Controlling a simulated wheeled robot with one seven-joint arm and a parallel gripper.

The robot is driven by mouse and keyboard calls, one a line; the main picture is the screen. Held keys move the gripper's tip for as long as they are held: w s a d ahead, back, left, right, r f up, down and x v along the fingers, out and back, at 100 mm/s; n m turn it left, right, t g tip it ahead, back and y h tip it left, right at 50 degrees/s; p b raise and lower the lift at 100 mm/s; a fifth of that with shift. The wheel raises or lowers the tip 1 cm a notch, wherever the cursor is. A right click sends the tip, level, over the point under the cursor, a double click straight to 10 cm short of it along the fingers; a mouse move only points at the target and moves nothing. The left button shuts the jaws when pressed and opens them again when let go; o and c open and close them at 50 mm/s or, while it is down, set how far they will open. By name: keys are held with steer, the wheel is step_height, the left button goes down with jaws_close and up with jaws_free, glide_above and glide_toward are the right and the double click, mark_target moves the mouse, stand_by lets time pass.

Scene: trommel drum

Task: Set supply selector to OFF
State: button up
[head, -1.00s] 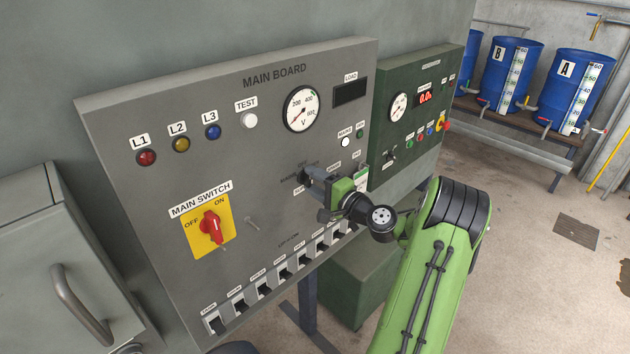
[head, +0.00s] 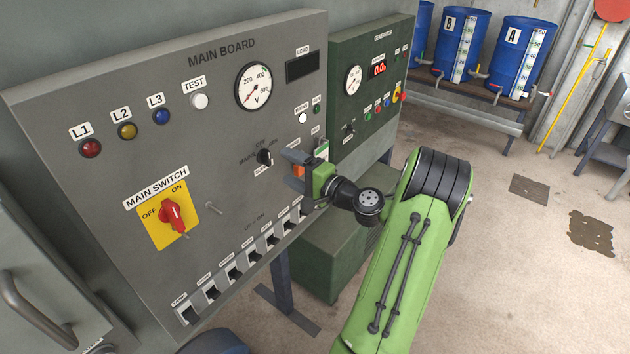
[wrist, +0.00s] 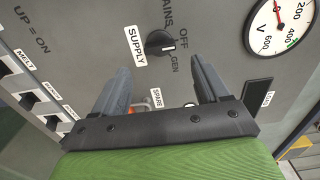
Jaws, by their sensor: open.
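The supply selector (head: 264,157) is a small black knob on the grey main board, right of the middle. In the wrist view the knob (wrist: 160,43) shows a white mark facing the side with the words OFF and GEN; I cannot tell exactly which one it meets. MAINS is printed on its upper side there and the SUPPLY label (wrist: 135,46) beside it. My gripper (head: 287,171) is open and empty, just right of the knob and apart from it. In the wrist view its two fingers (wrist: 159,70) stand below the knob, with nothing between them touching it.
The red main switch (head: 172,214) on its yellow plate is at left. A row of breakers (head: 235,271) runs along the board's lower edge. A round voltmeter (head: 253,87) is above the knob. The green generator panel (head: 340,120) stands to the right.

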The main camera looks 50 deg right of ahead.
steer(key=s, duration=1)
steer(key=shift+d, duration=0.15)
steer(key=w+a+f+n+g+y, duration=0.1)
steer(key=w+a+n+g, duration=0.2)
steer(key=a, duration=0.5)
steer(key=w+a+f+n+g+y, duration=0.1)
steer(key=a+n+g+y, duration=0.1)
steer(key=a+n+g, duration=0.4)
steer(key=w+a+n+g+y, duration=0.1)
steer(key=w+a+n, duration=0.1)
steer(key=a, duration=0.7)
steer(key=s+a+r+n+g+h, duration=0.1)
steer(key=s+a+r+n+h, duration=0.1)
steer(key=s, duration=0.6)
steer(key=s+a+r+n+g+h, duration=0.1)
steer(key=s+a+r+n+h, duration=0.1)
steer(key=s+a+n, duration=0.2)
steer(key=s+a, duration=0.2)
steer(key=s, duration=0.2)
steer(key=shift+s+a+r+n+h, duration=0.15)
steer(key=shift+s+r+n+h, duration=0.05)
steer(key=shift+r+n+h, duration=0.1)
